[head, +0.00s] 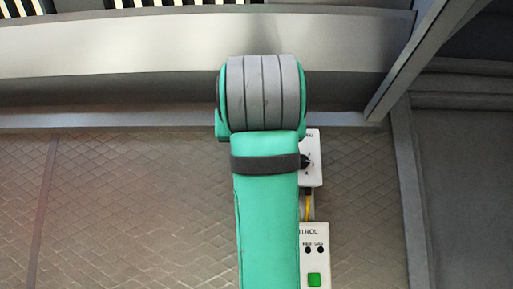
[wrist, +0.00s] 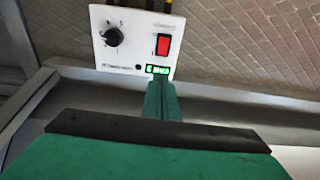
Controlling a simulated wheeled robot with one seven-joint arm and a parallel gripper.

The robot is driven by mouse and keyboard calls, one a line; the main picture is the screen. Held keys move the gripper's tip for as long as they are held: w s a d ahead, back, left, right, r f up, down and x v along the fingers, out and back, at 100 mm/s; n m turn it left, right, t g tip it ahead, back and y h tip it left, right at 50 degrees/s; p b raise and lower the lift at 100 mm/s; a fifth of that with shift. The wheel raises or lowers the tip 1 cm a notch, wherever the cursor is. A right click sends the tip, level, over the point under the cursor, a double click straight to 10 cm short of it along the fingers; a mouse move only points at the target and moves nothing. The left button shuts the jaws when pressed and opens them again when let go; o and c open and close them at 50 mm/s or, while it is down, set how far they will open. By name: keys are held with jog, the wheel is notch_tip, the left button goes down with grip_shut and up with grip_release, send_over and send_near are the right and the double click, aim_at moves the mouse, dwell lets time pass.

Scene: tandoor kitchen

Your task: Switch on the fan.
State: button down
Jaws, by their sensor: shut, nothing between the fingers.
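A white control panel (wrist: 108,55) with a black dial (wrist: 113,36), a red rocker switch (wrist: 163,44) and a small green marking or display (wrist: 157,69) shows at the top of the wrist view. My gripper (wrist: 160,86) is shut and empty; its green fingers end at the panel edge beside the green marking, below the red switch in that picture. I cannot tell whether they touch the panel. In the head view my arm covers most of the panel (head: 314,175); only its right strip with the dial (head: 307,162) shows. The fan itself is not identifiable.
A second white box (head: 318,250), lettered "TROL", with a green button (head: 314,280), sits below the panel in the head view, joined by a yellow cable (head: 308,207). A metal hood edge (head: 150,118) runs above the textured wall (head: 130,200).

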jog(key=s, duration=0.5)
jog(key=shift+a+r, duration=0.1)
jog(key=shift+r, duration=0.25)
dwell(0.3)
